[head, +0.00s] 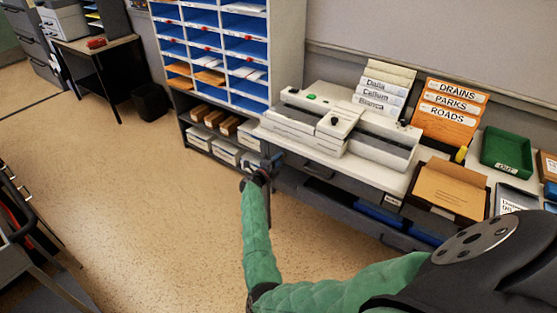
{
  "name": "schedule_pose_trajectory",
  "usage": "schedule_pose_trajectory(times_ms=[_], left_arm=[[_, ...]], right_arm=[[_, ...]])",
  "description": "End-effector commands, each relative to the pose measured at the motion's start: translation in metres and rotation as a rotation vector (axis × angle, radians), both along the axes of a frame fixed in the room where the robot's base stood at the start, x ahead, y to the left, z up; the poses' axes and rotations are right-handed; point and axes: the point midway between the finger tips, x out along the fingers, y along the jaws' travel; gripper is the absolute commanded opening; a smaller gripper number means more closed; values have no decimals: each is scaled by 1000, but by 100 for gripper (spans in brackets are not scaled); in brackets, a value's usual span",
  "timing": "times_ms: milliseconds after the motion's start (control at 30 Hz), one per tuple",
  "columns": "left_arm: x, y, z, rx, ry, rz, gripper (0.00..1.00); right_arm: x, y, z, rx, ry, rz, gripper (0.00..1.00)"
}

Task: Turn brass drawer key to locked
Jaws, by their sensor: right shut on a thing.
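My right arm in its green sleeve reaches to the left end of the desk, and my right gripper (274,161) is at the front of the dark drawer unit (318,169), just under the desktop edge. It is shut at the spot where the key sits. The brass drawer key is hidden by the fingers or too small to make out, so I cannot tell its angle. My left gripper is not in view.
On the desktop stand a long grey-white machine (345,128), white name folders (385,88), orange folders (447,108), a cardboard box (450,190) and a green tray (507,153). A blue pigeonhole shelf (212,50) stands left of the desk. Speckled floor (150,190) is open at left.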

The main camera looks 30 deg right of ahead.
Motion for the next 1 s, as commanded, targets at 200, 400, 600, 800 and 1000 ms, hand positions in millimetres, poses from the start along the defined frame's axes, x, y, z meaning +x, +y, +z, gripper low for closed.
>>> schedule_pose_trajectory(times_ms=[200,400,600,800,1000], left_arm=[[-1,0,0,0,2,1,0],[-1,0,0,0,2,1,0],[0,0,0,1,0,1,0],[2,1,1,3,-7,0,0],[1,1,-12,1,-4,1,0]], right_arm=[[1,1,0,-1,3,2,5],[1,1,0,-1,2,3,33],[1,1,0,-1,2,1,49],[0,0,-1,2,-5,1,49],[0,0,-4,44,-112,0,49]])
